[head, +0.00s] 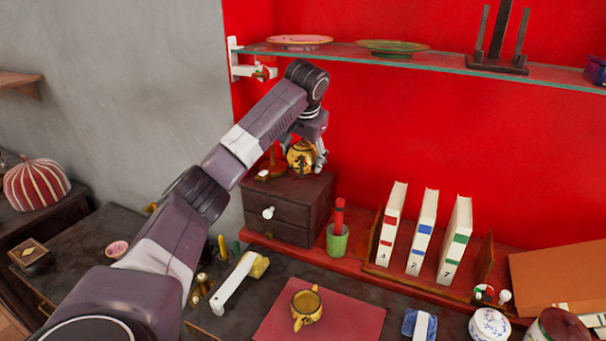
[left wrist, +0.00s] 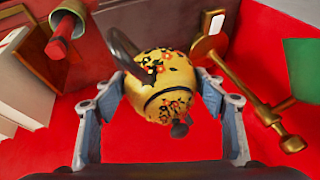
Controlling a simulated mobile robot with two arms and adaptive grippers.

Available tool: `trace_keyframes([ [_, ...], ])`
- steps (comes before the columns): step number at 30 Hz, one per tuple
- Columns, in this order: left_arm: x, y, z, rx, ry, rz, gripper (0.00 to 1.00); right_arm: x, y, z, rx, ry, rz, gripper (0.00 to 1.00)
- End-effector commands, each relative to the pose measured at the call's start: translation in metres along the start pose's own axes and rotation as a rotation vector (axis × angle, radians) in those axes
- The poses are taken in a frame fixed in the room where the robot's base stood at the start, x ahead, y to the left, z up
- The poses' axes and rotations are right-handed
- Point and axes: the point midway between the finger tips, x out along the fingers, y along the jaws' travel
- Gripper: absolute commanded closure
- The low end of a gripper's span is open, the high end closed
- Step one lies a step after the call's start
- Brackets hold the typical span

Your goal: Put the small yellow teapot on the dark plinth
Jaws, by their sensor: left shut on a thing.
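The small yellow teapot (head: 301,156) has a dark floral pattern. My left gripper (head: 311,153) is shut on it, at the top of the small dark drawer chest (head: 290,204). I cannot tell whether the teapot touches the chest. In the left wrist view the teapot (left wrist: 165,82) sits between the two fingers of the gripper (left wrist: 162,105), with its dark handle and knob showing. A dark base with upright posts (head: 497,64) stands on the glass shelf; I cannot tell whether it is the plinth. My right gripper is not in view.
The glass shelf (head: 400,55) holds two plates and overhangs the back. A brass-coloured object (left wrist: 245,90) is close beside the gripper. A green cup (head: 337,241) and several books (head: 421,232) stand right of the chest. A yellow vessel (head: 306,306) sits on a red mat (head: 354,322).

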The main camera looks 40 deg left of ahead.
Motion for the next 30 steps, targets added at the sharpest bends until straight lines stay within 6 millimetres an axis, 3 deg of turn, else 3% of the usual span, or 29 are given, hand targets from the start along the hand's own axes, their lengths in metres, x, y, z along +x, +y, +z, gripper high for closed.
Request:
trace_keyframes([
  [13, 0.041, 0.013, 0.017, 0.0, 0.002, 0.0, 0.68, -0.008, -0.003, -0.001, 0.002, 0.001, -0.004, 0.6],
  [24, 0.045, 0.015, 0.018, -0.002, 0.004, 0.001, 0.68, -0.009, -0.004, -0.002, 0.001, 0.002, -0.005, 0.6],
  [25, 0.047, 0.015, 0.019, -0.001, 0.002, 0.001, 0.34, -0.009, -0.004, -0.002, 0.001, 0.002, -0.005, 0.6],
  [30, 0.046, 0.015, 0.019, -0.001, 0.002, 0.001, 0.18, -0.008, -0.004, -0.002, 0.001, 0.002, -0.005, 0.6],
])
